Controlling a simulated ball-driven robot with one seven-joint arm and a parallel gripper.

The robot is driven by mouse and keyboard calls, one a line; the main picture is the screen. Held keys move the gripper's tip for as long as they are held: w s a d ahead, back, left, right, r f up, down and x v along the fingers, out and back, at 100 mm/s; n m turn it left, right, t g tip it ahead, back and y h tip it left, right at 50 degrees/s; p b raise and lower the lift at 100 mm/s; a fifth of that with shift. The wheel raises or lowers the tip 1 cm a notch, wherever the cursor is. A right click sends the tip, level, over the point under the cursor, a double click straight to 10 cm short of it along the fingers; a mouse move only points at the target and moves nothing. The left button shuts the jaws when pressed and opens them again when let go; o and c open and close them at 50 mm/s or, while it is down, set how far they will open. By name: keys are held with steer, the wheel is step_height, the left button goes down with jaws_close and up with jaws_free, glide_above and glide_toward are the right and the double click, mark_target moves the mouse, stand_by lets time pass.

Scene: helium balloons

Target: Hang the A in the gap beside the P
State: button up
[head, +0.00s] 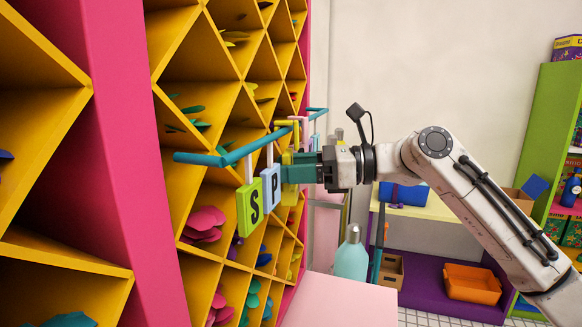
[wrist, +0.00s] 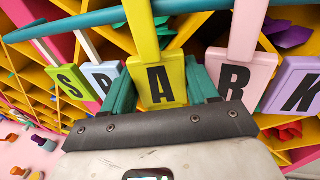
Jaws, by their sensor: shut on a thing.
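The yellow A tag (wrist: 158,68) is upright between my gripper's teal fingers (wrist: 162,88), which are shut on it. Its long yellow strap rises across the teal rail (wrist: 75,24); I cannot tell whether its hook rests on the rail. The light-blue P tag (wrist: 98,72) hangs just left of the A, and the pink R tag (wrist: 240,72) is just right. In the head view my gripper (head: 298,172) is at the rail (head: 205,159), beside the P tag (head: 271,187); the A is mostly hidden there.
The green S tag (head: 250,208) hangs at the near end, left of the P. A lilac K tag (wrist: 294,88) hangs right of the R. The yellow diamond-shelved rack (head: 205,60) stands close behind the rail. A teal bottle (head: 351,258) stands below my arm.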

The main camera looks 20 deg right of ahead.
steer(key=o, duration=1.3)
steer(key=shift+a, duration=0.1)
steer(key=shift+o, duration=1)
steer(key=shift+f, duration=0.1)
steer(key=shift+a, duration=0.1)
steer(key=shift+s+f, duration=0.1)
steer(key=shift+s+d, duration=0.1)
steer(key=shift+d, duration=0.25)
steer(key=shift+c, duration=0.2)
steer(key=shift+o, duration=0.2)
steer(key=b+v, duration=0.3)
steer(key=v, duration=0.7)
steer(key=shift+d, duration=0.3)
